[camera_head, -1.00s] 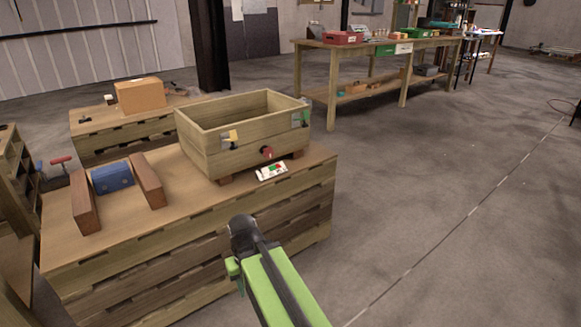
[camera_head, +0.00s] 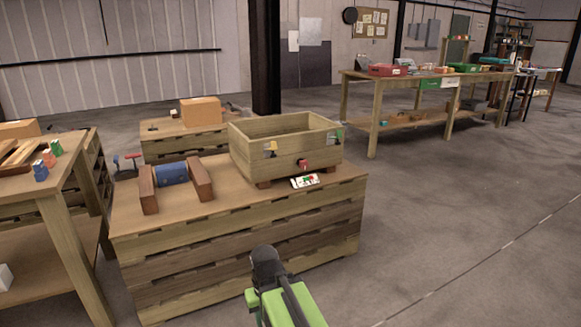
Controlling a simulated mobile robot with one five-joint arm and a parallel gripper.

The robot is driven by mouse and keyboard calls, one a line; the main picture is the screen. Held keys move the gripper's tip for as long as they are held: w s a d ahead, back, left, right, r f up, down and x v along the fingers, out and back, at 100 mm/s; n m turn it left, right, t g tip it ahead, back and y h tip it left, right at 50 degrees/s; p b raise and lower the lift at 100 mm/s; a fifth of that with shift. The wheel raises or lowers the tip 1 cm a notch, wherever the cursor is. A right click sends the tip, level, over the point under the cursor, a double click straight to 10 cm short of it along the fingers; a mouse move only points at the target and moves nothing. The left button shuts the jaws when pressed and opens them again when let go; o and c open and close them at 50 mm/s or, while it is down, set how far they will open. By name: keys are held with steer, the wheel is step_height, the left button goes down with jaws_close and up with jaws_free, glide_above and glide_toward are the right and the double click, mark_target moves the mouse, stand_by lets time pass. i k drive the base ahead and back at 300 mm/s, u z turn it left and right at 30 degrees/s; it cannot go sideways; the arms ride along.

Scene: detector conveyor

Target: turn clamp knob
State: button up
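A red knob (camera_head: 303,165) sits low on the front face of an open wooden box (camera_head: 245,153). I cannot tell whether it is the clamp knob. Another small red-topped handle (camera_head: 132,156) shows at the left, behind the pallet-like stand. A white card with red and green marks (camera_head: 305,181) lies in front of the box. My green arm with its dark rounded joint shows at the bottom, in front of the stand and apart from the knob. No gripper fingers show.
The box stands on the wooden stand (camera_head: 235,232). A blue cylinder (camera_head: 173,174) lies between two brown blocks there. A table (camera_head: 62,196) with small coloured pieces is at the left. A long workbench (camera_head: 372,108) stands at the back right. The floor at right is clear.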

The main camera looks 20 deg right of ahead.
mark_target(303, 165)
steer(key=u, duration=0.3)
steer(key=i, duration=1)
